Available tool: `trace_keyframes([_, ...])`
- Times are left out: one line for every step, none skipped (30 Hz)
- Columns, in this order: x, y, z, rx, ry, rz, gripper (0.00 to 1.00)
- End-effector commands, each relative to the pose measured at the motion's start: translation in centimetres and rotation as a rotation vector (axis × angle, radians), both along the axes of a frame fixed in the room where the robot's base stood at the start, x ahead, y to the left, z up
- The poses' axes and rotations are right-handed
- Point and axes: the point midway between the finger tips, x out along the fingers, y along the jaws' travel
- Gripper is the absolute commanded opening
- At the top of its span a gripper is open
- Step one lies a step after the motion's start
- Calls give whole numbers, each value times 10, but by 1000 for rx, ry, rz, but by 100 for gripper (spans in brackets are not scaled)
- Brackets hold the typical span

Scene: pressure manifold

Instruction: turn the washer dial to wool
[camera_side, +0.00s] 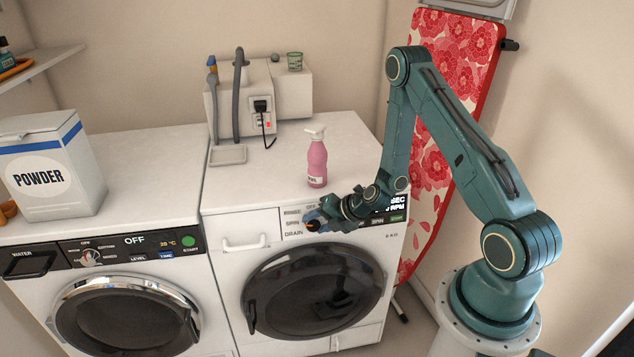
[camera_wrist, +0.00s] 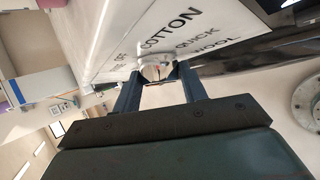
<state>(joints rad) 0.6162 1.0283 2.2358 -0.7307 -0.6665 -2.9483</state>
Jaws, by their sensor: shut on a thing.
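The right-hand white washer (camera_side: 226,278) has a control panel with RINSE, SPIN and DRAIN printed left of its dial. In the side view my gripper (camera_side: 316,222) is at this panel and hides the dial. In the wrist view the pale round dial (camera_wrist: 156,71) sits between the two blue fingers of my gripper (camera_wrist: 157,78), which is shut on it. OFF, COTTON, QUICK and WOOL are printed around the dial in the wrist view. The dial's pointer cannot be made out, so its setting cannot be told.
A pink spray bottle (camera_side: 317,160) stands on the washer top just behind my gripper. The round black door (camera_side: 314,290) is below the panel. A left-hand machine (camera_side: 120,245) has its own dial (camera_side: 90,257). A powder box (camera_side: 45,165) stands on it. A red ironing board (camera_side: 455,50) leans behind my arm.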

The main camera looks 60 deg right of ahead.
Motion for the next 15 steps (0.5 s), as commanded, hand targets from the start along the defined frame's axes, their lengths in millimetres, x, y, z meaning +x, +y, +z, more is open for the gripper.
trace_keyframes([0,1,0,1,0,4,20])
trace_keyframes([0,1,0,1,0,4,20])
trace_keyframes([0,1,0,0,0,4,44])
trace_keyframes([0,1,0,-1,1,4,50])
trace_keyframes([0,1,0,-1,1,4,56])
trace_keyframes([0,1,0,0,1,3,64])
trace_keyframes([0,1,0,0,1,3,64])
trace_keyframes([0,1,0,0,1,3,64])
trace_keyframes([0,1,0,0,1,3,64])
trace_keyframes([0,1,0,0,1,3,64])
trace_keyframes([0,1,0,0,1,3,64])
trace_keyframes([0,1,0,0,1,3,64])
trace_keyframes([0,1,0,0,1,3,64])
trace_keyframes([0,1,0,0,1,2,64])
trace_keyframes([0,1,0,0,2,2,64])
